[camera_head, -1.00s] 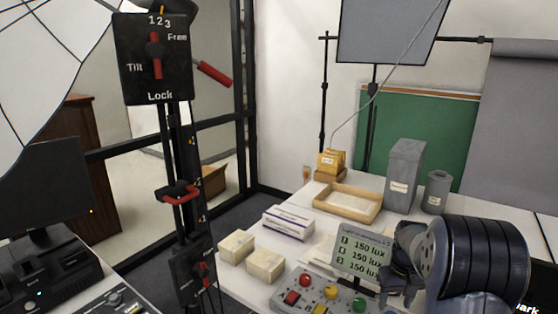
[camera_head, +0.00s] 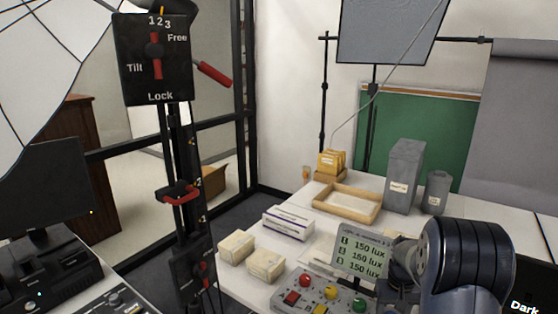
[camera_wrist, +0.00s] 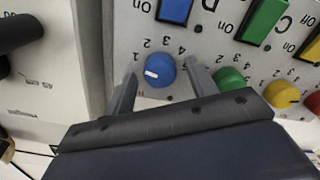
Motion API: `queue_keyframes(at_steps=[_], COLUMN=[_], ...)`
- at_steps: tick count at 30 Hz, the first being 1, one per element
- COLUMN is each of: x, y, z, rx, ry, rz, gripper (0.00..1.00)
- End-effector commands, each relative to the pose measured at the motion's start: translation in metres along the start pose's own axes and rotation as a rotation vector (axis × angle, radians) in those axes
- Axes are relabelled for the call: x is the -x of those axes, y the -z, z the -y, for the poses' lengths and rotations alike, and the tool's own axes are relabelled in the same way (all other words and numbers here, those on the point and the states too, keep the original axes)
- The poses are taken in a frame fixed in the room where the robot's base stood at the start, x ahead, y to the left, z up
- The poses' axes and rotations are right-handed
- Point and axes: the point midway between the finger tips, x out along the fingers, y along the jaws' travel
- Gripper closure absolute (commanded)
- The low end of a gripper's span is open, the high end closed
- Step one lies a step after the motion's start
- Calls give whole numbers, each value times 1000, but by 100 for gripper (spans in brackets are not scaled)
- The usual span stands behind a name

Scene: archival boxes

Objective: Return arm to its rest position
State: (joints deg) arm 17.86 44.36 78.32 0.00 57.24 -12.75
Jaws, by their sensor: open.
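My gripper (camera_wrist: 161,71) is open in the wrist view. Its two grey fingers appear on either side of a blue knob (camera_wrist: 159,71), with a gap to each side; I cannot tell how far above the panel they are. My dark, ribbed arm (camera_head: 468,265) is at the lower right of the head view, over the table's near side. The gripper's fingers cannot be made out there.
A control box (camera_head: 318,293) with coloured buttons and a lux display (camera_head: 361,253) stand beside the arm. Cream boxes (camera_head: 266,264), a shallow wooden tray (camera_head: 347,203) and grey containers (camera_head: 404,176) are farther back. A black stand (camera_head: 178,150) rises at the left.

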Motion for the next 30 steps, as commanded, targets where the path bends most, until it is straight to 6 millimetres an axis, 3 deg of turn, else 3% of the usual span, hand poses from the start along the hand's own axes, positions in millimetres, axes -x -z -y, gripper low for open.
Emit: queue_keyframes(at_steps=[30], x=[0], y=[0], z=[0], rx=[-830], ry=[0], rz=[2], gripper=[46])
